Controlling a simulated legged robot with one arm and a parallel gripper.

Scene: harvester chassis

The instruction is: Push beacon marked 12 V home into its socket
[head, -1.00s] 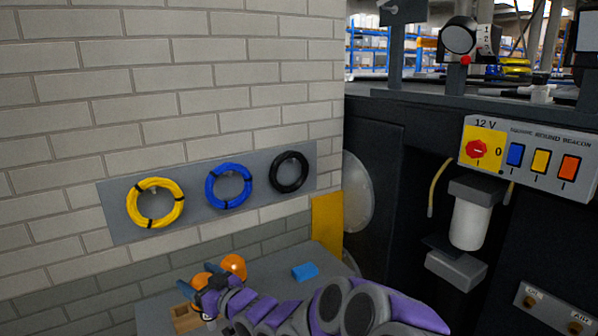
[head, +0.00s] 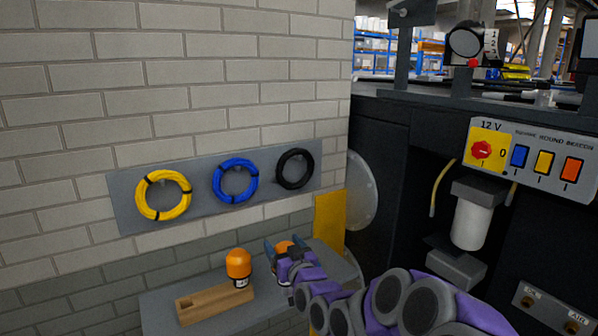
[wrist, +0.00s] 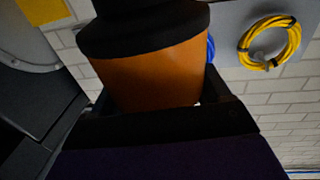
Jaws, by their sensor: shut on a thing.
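My gripper (head: 284,252) is shut on an orange beacon (head: 283,246), held above the grey bench. In the wrist view this beacon (wrist: 160,75) fills the space between the jaws, with its orange dome in the grip and its black collar and base outward. No marking on it is readable. A second orange beacon (head: 238,264) with a black base and a small white label stands at the right end of a wooden block (head: 208,303). I cannot tell which beacon is marked 12 V. No beacon socket is identifiable in these views.
A control panel (head: 540,152) marked 12 V, with a red knob and coloured switches, is on the dark chassis (head: 405,135) at right. A filter with a white bowl (head: 471,222) hangs below it. Yellow, blue and black cable coils hang on a wall board (head: 130,205).

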